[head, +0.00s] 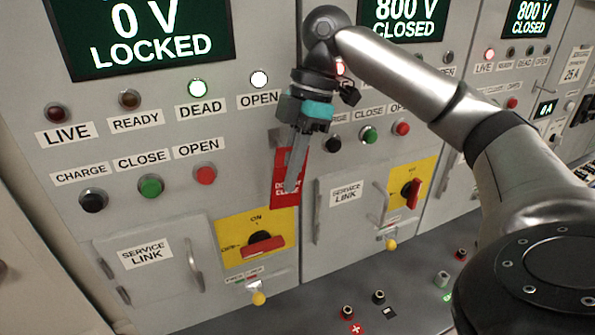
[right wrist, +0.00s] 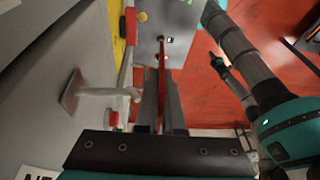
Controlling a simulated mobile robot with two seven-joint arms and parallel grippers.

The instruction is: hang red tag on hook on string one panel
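My right gripper (head: 292,188) points down in front of the string one panel (head: 100,220), at its right edge. It is shut on the red tag (head: 284,196), which has white lettering and is partly covered by the fingers. In the right wrist view the red tag (right wrist: 162,62) shows edge-on between the fingers. A pale hook (right wrist: 105,92) juts from a square plate on the panel, its tip close beside the fingers. In the head view the gripper mostly hides the hook. I cannot tell whether the tag touches it. My left gripper cannot be made out clearly.
String one's display (head: 150,35) reads 0 V LOCKED; the neighbouring display (head: 405,18) reads 800 V CLOSED. Push buttons (head: 205,174), a yellow switch plate with a red handle (head: 257,240) and door handles (head: 194,265) stick out nearby. Terminals (head: 348,312) sit below.

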